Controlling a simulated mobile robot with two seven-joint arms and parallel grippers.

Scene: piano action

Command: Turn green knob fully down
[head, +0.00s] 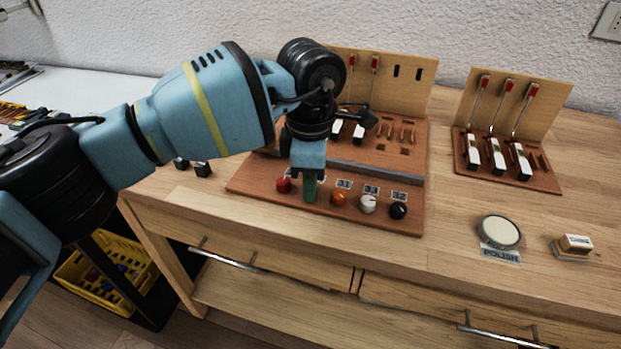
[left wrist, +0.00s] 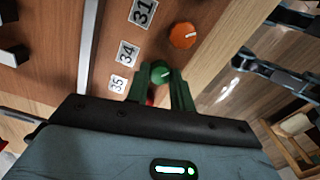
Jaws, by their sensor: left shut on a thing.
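The green knob (left wrist: 160,72) sits between the two green fingertips of my left gripper (left wrist: 161,80) in the left wrist view, and they are shut on its sides. A pale pointer line shows on its face. In the head view my left gripper (head: 310,190) reaches down to the knob row on the front of the brown board (head: 260,183), and its fingers hide the green knob. My right gripper is in neither view.
Beside it are a red knob (head: 283,185) and an orange knob (head: 338,198), then a white knob (head: 368,204) and a black knob (head: 398,210). A second key board (head: 545,182), a polish tin (head: 499,231) and a small block (head: 575,243) stand to the right.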

